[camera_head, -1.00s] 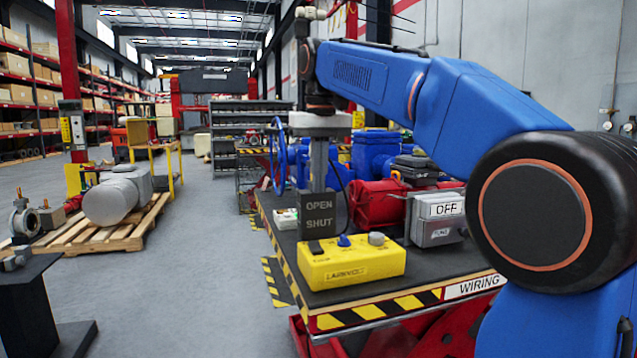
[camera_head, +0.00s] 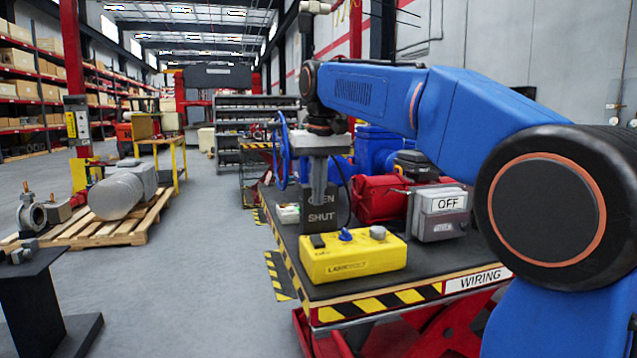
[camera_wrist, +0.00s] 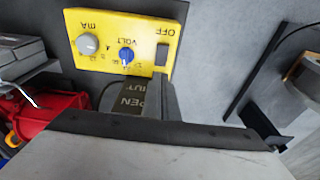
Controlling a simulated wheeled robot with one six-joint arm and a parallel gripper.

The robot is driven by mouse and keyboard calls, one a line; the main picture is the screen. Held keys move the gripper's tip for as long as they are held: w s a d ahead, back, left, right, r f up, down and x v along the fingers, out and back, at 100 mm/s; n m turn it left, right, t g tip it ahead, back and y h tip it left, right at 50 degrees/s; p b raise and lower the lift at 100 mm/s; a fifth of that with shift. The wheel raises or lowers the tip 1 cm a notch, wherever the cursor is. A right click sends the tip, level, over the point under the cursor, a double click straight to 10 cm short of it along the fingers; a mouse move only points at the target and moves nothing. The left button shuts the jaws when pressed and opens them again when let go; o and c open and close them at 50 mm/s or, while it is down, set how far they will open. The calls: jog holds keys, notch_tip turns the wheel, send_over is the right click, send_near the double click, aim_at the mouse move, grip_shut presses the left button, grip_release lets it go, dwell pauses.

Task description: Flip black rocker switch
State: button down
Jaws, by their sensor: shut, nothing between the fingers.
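A yellow control box (camera_head: 355,262) stands at the front of the bench. The black rocker switch (camera_head: 317,241) is on its top at the left end. In the wrist view the rocker switch (camera_wrist: 163,54) sits below the upside-down word OFF; which side is pressed in is too small to tell. My gripper (camera_head: 318,201) is shut and empty, pointing down above the switch end of the box, apart from it. It partly covers the OPEN/SHUT sign (camera_head: 321,222). In the wrist view my gripper's fingers (camera_wrist: 164,86) appear close to the box edge near the switch.
A blue knob (camera_head: 346,235) and a grey knob (camera_head: 378,232) sit beside the switch.

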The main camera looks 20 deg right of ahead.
aim_at(317, 239)
jog(key=f, duration=0.3)
jog(key=w+f, duration=0.1)
jog(key=f, duration=0.4)
jog(key=shift+w+f, duration=0.2)
jog(key=shift+f, duration=0.15)
jog(key=shift+w+f+g, duration=0.15)
jog(key=shift+f+g, duration=0.05)
jog(key=shift+g, duration=0.1)
jog(key=shift+s+r, duration=0.2)
jog(key=shift+s, duration=0.65)
jog(key=shift+r, duration=0.1)
